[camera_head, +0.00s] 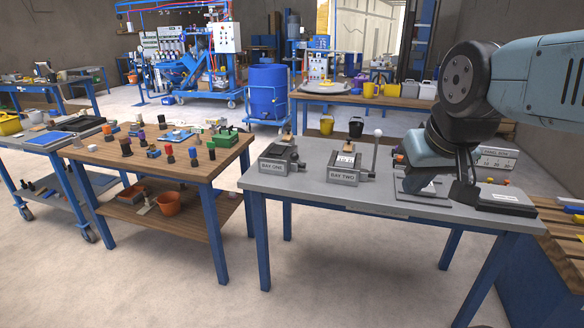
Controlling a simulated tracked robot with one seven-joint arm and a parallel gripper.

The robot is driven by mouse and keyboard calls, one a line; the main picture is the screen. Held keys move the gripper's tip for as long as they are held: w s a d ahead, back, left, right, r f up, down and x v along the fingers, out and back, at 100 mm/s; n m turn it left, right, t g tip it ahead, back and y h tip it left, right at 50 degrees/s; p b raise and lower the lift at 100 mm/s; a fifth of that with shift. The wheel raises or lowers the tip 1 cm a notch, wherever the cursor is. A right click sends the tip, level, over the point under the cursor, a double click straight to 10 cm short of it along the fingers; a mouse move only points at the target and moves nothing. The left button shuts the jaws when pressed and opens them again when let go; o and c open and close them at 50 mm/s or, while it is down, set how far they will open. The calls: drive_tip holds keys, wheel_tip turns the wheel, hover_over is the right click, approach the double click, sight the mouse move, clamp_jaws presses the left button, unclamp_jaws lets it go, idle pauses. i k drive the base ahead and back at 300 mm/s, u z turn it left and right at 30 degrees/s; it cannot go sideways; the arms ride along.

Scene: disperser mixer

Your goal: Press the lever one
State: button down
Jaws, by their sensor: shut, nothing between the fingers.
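On the grey table stand two fixtures, one labelled BAY ONE (279,166) on the left and one labelled BAY TWO (344,176) to its right. BAY TWO has an upright lever (376,150) with a pale ball knob on its right side. No upright lever shows at BAY ONE; a low dark part sits at its right side, too small to make out. Each bay has a small block on top. My gripper (413,184) points down over the right part of the table, right of BAY TWO's lever and apart from both bays. It is shut and empty.
The grey table (330,193) has clear surface in front of the bays. A dark flat plate (425,197) and a black device (506,199) lie near my gripper. A wooden table (190,172) with many small objects stands to the left.

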sight(294, 157)
drive_tip(key=z, duration=0.1)
drive_tip(key=i, duration=1)
drive_tip(key=u, duration=0.1)
